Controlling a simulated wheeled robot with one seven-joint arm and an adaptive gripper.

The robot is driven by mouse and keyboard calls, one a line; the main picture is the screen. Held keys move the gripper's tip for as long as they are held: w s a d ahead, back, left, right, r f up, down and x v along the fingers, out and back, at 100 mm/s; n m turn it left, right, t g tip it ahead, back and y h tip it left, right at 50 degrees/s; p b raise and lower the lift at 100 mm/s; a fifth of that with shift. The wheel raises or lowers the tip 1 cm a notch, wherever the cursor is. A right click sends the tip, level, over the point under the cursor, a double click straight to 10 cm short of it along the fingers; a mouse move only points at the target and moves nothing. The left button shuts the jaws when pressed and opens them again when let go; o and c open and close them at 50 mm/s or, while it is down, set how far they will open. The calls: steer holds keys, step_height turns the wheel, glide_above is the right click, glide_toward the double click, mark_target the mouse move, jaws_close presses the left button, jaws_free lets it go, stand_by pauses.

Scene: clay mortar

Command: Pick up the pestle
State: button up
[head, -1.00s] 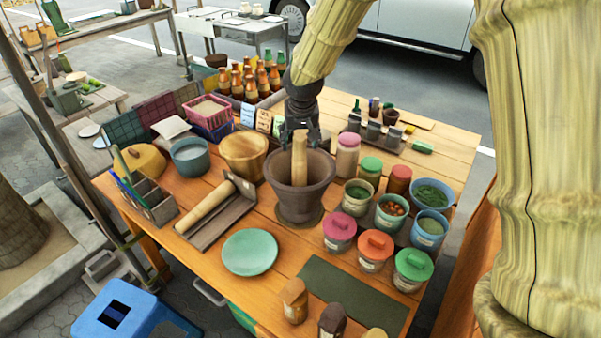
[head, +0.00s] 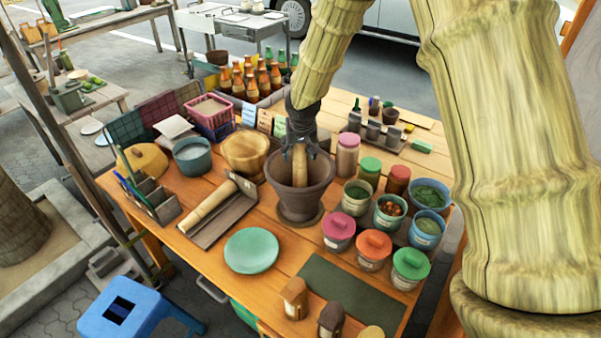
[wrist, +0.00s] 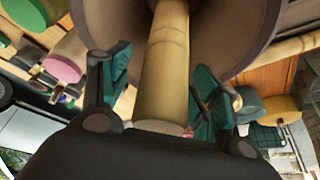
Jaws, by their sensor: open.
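A pale wooden pestle (head: 300,167) stands in the dark clay mortar (head: 299,203) on the wooden stall table. In the wrist view the pestle (wrist: 165,65) runs up from the palm into the mortar (wrist: 225,30). My gripper (head: 300,150) is over the mortar from above, around the pestle's upper end. In the wrist view my gripper (wrist: 160,75) is open, with one finger on each side of the pestle. A gap shows on the left; on the right the finger is close, and I cannot tell whether it touches. The pestle's lower end is hidden in the mortar.
A second wooden roller (head: 208,208) lies on a tray left of the mortar. Lidded jars (head: 339,228) and open pots crowd the right. A green plate (head: 251,250) lies in front.

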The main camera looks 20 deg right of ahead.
steer(key=shift+c, duration=0.3)
jaws_close()
step_height(320, 180, up, 18)
steer(key=p, duration=1.2)
